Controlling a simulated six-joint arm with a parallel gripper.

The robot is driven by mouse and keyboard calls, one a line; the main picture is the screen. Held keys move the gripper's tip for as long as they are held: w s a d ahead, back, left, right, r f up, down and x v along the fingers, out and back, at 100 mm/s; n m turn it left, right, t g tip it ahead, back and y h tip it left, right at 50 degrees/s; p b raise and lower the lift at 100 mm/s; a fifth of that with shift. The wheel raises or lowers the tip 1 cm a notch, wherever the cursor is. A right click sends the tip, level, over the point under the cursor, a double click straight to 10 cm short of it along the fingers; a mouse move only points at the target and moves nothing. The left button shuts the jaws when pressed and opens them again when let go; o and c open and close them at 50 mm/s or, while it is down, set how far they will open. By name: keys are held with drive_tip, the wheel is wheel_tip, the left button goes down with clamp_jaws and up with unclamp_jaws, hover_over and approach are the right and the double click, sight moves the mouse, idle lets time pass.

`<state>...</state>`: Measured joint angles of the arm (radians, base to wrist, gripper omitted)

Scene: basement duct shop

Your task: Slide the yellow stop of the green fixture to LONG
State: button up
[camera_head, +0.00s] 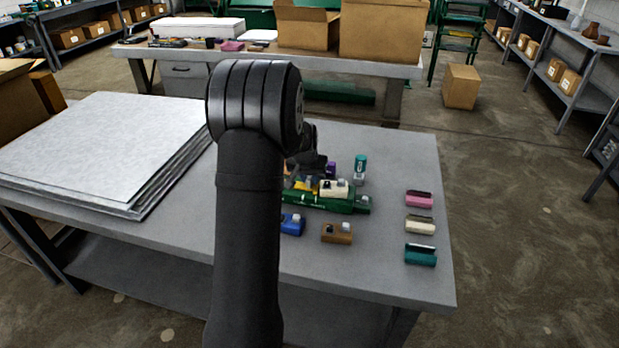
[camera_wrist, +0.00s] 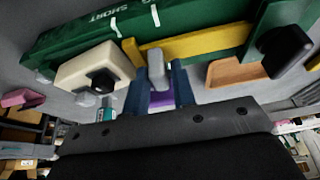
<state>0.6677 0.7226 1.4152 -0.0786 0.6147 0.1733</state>
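The green fixture (camera_head: 330,203) lies on the grey table, partly hidden by my arm in the head view. In the wrist view its long green body (camera_wrist: 190,18) runs across the top, with white lettering reading SHORT at the left. A yellow bar (camera_wrist: 205,43), part of the stop, runs along it; yellow also shows in the head view (camera_head: 304,185). A grey upright tab (camera_wrist: 157,68) stands beside the yellow bar. My gripper (camera_wrist: 160,85) has its two dark blue fingers on either side of this tab. Whether they press on it is unclear.
A cream block with a black knob (camera_wrist: 95,72) and an orange-tan block (camera_wrist: 238,72) flank my fingers. Blue (camera_head: 292,224) and brown (camera_head: 336,234) blocks lie in front of the fixture. Pink, cream and teal pieces (camera_head: 420,256) line the right. Stacked sheets (camera_head: 100,145) fill the left.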

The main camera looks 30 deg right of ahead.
sight(299, 184)
clamp_jaws()
drive_tip(key=shift+w+a, duration=1.6)
drive_tip(key=shift+a, duration=0.05)
unclamp_jaws()
drive_tip(key=shift+w, duration=0.1)
drive_tip(key=shift+r, duration=0.1)
drive_tip(key=shift+s+r, duration=0.2)
drive_tip(key=shift+r, duration=0.05)
drive_tip(key=v, duration=1.6)
drive_tip(key=shift+a+r, duration=0.15)
drive_tip(key=shift+r, duration=0.2)
